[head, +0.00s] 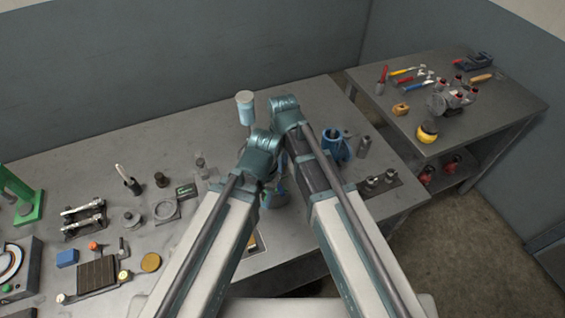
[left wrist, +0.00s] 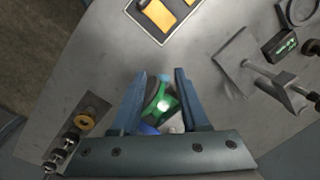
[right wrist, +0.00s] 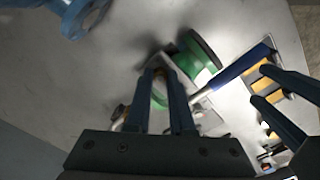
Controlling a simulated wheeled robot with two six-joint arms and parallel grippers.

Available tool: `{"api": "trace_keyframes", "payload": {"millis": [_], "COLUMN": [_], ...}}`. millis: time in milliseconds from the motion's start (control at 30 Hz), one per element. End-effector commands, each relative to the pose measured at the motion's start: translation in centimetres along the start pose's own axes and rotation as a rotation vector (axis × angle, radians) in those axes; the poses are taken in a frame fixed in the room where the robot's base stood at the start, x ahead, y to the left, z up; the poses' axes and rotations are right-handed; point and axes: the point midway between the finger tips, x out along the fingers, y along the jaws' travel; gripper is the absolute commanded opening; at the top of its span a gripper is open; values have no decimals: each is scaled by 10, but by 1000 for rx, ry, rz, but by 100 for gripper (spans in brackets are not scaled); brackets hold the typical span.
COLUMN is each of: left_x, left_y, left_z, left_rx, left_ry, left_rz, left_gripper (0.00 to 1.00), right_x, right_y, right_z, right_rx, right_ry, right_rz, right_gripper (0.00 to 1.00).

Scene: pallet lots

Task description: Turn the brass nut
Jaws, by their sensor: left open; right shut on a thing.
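My right gripper (right wrist: 160,72) is shut on a small brownish, brass-coloured thing, mostly hidden between its fingertips. I cannot clearly make out that it is the nut. A green round part (right wrist: 201,50) stands just beyond and to the right of these fingertips, and more green shows between the fingers. A long blue-handled piece (right wrist: 240,63) lies slantwise to the right. My left gripper (left wrist: 163,75) is open, with a green part (left wrist: 165,106) visible between its fingers and apart from them. In the head view my own arms hide most of the work spot.
A tray with yellow pieces (left wrist: 185,5) lies beyond the left gripper. A dark strip with several fittings (left wrist: 62,155) is at its left. A second table (head: 470,120) holds tools.

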Motion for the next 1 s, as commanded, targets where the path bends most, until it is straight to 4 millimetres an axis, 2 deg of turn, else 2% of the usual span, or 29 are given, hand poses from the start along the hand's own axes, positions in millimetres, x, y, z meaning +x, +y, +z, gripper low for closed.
{"api": "trace_keyframes", "payload": {"millis": [400, 967, 1000], "left_x": [0, 0, 0], "left_y": [0, 0, 0], "left_z": [0, 0, 0], "left_rx": [0, 0, 0], "left_ry": [0, 0, 0], "left_rz": [0, 0, 0], "left_gripper": [45, 45, 45], "right_x": [0, 0, 0], "right_y": [0, 0, 0], "right_z": [0, 0, 0], "right_rx": [166, 187, 187], "right_ry": [0, 0, 0], "right_rz": [0, 0, 0], "right_gripper": [0, 0, 28]}}
